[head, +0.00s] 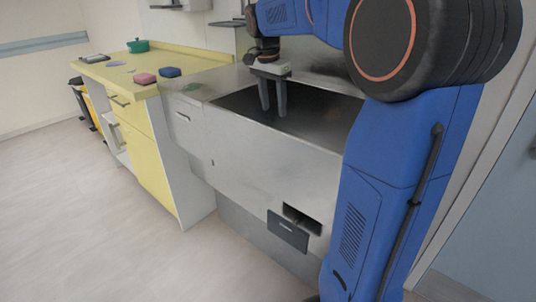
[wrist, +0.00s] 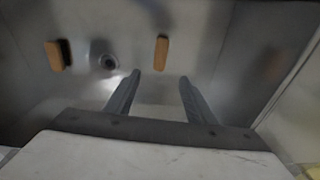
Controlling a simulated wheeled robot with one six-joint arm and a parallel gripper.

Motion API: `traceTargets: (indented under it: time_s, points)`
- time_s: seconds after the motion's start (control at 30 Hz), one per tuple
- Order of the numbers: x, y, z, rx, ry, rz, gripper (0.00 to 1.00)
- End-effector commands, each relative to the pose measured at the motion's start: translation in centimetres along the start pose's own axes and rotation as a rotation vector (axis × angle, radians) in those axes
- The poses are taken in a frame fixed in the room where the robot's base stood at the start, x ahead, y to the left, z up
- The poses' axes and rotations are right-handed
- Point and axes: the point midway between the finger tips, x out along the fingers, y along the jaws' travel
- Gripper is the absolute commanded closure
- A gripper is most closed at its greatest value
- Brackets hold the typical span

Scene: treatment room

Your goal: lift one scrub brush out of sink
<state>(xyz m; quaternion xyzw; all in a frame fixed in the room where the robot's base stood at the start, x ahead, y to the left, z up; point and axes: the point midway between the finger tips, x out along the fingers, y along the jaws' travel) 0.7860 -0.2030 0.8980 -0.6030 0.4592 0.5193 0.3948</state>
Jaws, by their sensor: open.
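The metal sink (head: 325,112) is a deep steel basin set in a steel counter in the head view. In the wrist view I look down into the sink (wrist: 215,55). One brush with a tan block (wrist: 161,52) lies near the upper middle, beyond my fingertips. A second brush, tan with a dark side (wrist: 54,55), lies at the left, past the drain. My gripper (head: 273,110) points down at the sink's left part. In the wrist view my gripper (wrist: 159,80) is open with nothing between its fingers. The brushes are hidden in the head view.
The round drain (wrist: 108,62) lies between the two brushes. On the yellow counter (head: 185,62) left of the sink are a pink block (head: 145,79), a blue block (head: 170,72) and a green bowl (head: 138,46). The sink's walls stand close around my gripper.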

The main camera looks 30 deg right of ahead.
Motion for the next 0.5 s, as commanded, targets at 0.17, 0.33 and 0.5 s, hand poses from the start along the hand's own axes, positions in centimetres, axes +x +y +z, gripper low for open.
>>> traceTargets:
  time_s: [0.17,0.33,0.5]
  points:
    - [2.6,0.1,0.0,0.001,-0.001,0.002,0.5]
    - [5.6,0.0,0.1,0.0,-0.001,0.002,0.5]
    - [8.6,0.0,0.1,-0.001,-0.001,0.002,0.5]
